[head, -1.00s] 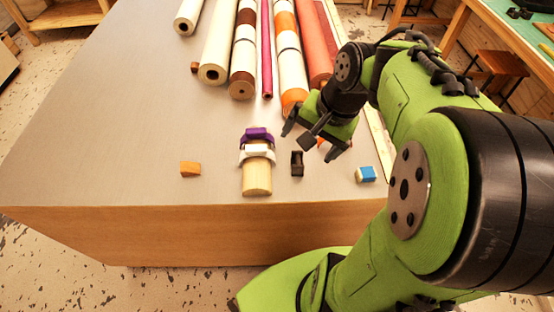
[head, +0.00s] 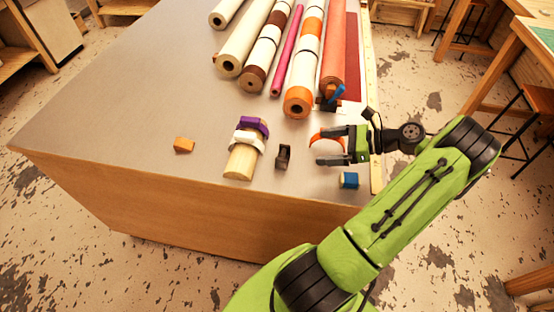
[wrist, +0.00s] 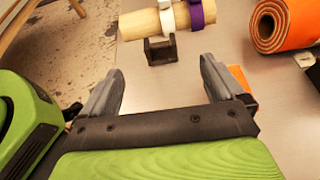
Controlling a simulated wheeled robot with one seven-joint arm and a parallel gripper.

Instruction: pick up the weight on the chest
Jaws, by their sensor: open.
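A small dark weight (head: 283,156) stands on the grey top of the chest (head: 110,125), near its front edge. In the wrist view the dark weight (wrist: 160,50) shows beyond my fingertips, roughly centred between them. My gripper (head: 318,146) is just right of the weight in the head view, its fingers pointing left towards it. In the wrist view my gripper (wrist: 160,72) is open with nothing held. A gap shows between fingertips and weight. An orange-and-white piece (head: 328,138) shows by my fingers, partly hidden.
A wooden cylinder (head: 240,163) with purple and white bands lies just left of the weight. A blue block (head: 349,180) lies right, close to my gripper, and an orange block (head: 184,145) far left. Several long rolls (head: 299,100) lie behind. The chest's left top is clear.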

